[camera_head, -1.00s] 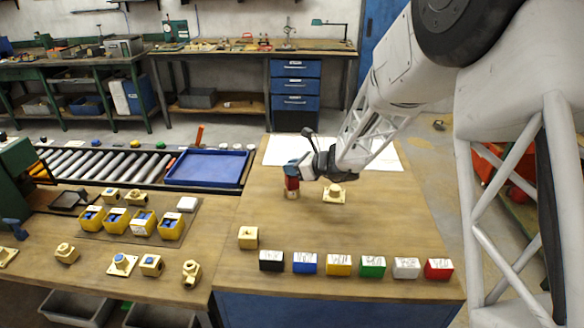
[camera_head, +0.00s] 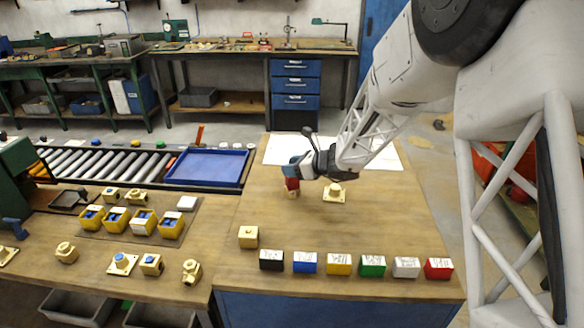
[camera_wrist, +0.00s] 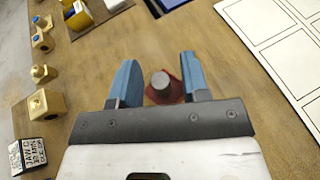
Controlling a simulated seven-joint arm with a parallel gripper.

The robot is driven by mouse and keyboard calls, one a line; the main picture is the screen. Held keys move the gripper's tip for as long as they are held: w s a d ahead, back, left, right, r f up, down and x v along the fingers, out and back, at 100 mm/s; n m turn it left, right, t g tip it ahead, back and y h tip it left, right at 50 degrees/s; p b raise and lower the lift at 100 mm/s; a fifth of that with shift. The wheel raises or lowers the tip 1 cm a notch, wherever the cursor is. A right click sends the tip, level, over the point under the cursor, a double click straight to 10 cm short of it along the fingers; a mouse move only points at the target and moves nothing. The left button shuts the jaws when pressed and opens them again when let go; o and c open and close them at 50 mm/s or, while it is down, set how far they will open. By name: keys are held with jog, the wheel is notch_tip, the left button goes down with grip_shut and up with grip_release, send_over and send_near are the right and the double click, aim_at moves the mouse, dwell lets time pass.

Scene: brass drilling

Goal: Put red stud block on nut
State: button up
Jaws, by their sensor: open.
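The red stud block (camera_head: 292,184) sits at the middle of the table, just below my gripper (camera_head: 293,172). It rests on a small pale yellow piece (camera_head: 294,194), probably the nut, which is mostly hidden beneath it. In the wrist view the red block (camera_wrist: 163,92) shows its round grey stud facing the camera, between the two blue fingers of my gripper (camera_wrist: 161,80). The fingers are open, with a gap on each side of the block. A yellow flanged piece (camera_head: 334,193) stands just right of the block on the table.
A row of coloured blocks, from black (camera_head: 271,260) to red (camera_head: 438,269), lines the front edge. A yellow block (camera_head: 248,237) stands to their left. A white sheet (camera_head: 279,150) lies behind my gripper, and a blue tray (camera_head: 207,167) is at left.

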jog(key=v, duration=1.2)
jog(key=shift+s, duration=0.1)
dwell(0.6)
jog(key=s+d+r+n+g+h, duration=0.2)
jog(key=s+r+n, duration=0.25)
jog(key=s, duration=0.45)
jog(key=s+d+r+n+g+h, duration=0.1)
jog(key=s+r+n+h, duration=0.15)
jog(key=s+n, duration=0.55)
jog(key=s+d+r+n+h, duration=0.1)
jog(key=s+d+n+h, duration=0.3)
jog(key=s, duration=0.8)
jog(key=s+d+r+n+h, duration=0.1)
jog(key=s+d+n+h, duration=0.3)
jog(key=s+d, duration=0.4)
jog(key=s+n, duration=0.1)
jog(key=s, duration=0.3)
jog(key=shift+r+n+t, duration=0.3)
jog(key=shift+r+n, duration=0.05)
